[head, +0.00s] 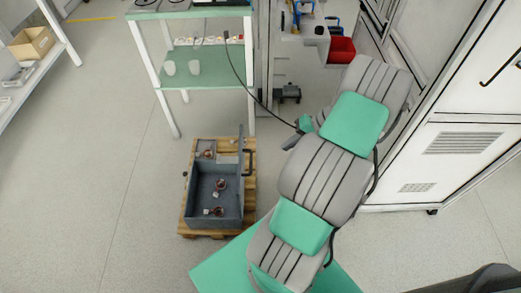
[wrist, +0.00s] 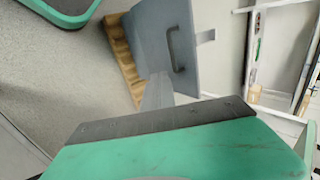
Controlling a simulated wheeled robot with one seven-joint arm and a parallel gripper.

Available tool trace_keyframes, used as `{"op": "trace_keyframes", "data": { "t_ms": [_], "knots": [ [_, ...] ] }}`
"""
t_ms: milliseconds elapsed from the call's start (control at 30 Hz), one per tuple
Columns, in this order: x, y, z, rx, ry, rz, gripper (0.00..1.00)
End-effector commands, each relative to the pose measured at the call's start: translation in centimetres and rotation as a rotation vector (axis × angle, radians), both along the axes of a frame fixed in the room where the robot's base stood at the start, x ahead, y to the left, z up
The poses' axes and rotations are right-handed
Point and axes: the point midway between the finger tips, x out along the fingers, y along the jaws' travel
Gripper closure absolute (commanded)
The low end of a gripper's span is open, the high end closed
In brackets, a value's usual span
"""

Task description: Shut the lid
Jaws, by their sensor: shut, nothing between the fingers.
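A grey box (head: 193,222) stands on a wooden pallet on the floor, and its interior shows several small copper-coloured parts. Its lid (head: 241,152) is open and stands up at the box's right side, seen nearly edge-on. A dark handle (head: 252,162) is on the lid's outer side. In the wrist view the lid (wrist: 154,25) shows its outer face, with the handle (wrist: 174,50) on it. My gripper (wrist: 158,84) is shut and empty in front of the lid's lower part. I cannot tell whether it touches the lid.
The wooden pallet (head: 187,213) edges the box. A white-legged table (head: 210,78) with green shelves stands behind it. A white cabinet (head: 460,140) stands to the right. A shelf with a cardboard box (head: 32,43) is at the far left. The floor left of the pallet is clear.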

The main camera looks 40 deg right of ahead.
Motion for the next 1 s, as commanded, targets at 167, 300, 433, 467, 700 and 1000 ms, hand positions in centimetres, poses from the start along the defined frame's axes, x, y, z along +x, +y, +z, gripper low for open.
{"op": "trace_keyframes", "data": {
  "t_ms": [167,300,433,467,700,1000],
  "knots": [
    [0.1,0.2,-1.4,0.015,-0.013,-0.012,1.0],
    [1.1,1.6,-3.5,0.014,-0.013,-0.01,1.0],
    [2.3,3.2,-5.6,0.013,-0.012,-0.009,1.0],
    [2.6,3.5,-6.1,0.014,-0.011,-0.01,1.0],
    [4.9,6.5,-8.4,0.009,-0.012,-0.008,1.0],
    [6.1,7.9,-8.5,0.01,-0.012,-0.013,1.0]
  ]
}}
